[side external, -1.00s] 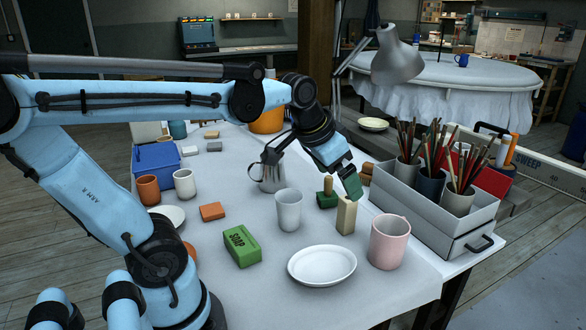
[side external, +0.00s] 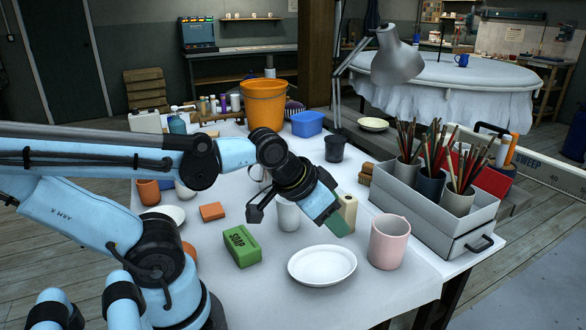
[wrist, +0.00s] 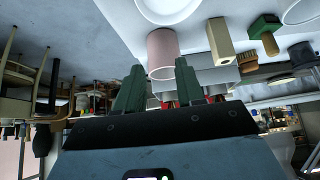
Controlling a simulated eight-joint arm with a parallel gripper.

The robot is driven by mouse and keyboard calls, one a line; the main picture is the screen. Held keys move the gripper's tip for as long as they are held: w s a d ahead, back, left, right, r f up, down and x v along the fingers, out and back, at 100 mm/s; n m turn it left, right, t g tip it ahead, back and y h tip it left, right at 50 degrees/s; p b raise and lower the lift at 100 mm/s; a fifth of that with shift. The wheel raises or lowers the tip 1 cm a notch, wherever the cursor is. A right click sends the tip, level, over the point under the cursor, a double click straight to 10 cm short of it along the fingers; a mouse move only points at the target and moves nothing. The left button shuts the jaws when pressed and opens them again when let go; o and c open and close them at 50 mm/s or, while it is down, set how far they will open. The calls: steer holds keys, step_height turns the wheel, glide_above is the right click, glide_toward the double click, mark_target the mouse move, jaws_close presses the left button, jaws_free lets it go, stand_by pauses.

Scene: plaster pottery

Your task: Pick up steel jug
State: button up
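The steel jug (side external: 254,173) is mostly hidden behind my wrist in the side view; only a grey sliver of its left side shows. I cannot make it out in the wrist view. My gripper (wrist: 159,66) is open and empty, its two green fingers apart in the wrist view. In the side view my gripper (side external: 337,224) is tilted down to the right, in front of the pale wooden block and to the right of the jug. The pink mug shows beyond the fingers in the wrist view.
A grey-white cup (side external: 288,217) stands partly behind my gripper. A white plate (side external: 322,265), the pink mug (side external: 389,243) and green soap (side external: 242,246) lie nearer. The wooden block (side external: 348,208) is close to the fingers. A grey box of pencils (side external: 425,222) bounds the right.

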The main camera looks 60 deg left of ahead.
steer(key=s+a+n+g+y, duration=0.3)
steer(key=a+n+g+y, duration=0.3)
steer(key=a+n, duration=2)
steer(key=shift+w+a+f+m+t+y, duration=0.2)
steer(key=shift+a+f+m, duration=0.65)
steer(key=shift+a+f, duration=1.05)
steer(key=shift+w+a+f+m+y, duration=0.2)
steer(key=shift+a+f+m, duration=0.6)
steer(key=shift+a+f, duration=1.05)
steer(key=shift+w+a+f+m+t+y, duration=0.1)
steer(key=shift+a+f+m+y, duration=0.2)
steer(key=shift+a+f+m, duration=1.45)
steer(key=shift+a+r+n, duration=0.45)
steer(key=shift+a+n, duration=0.15)
steer(key=shift+n, duration=0.3)
jaws_close()
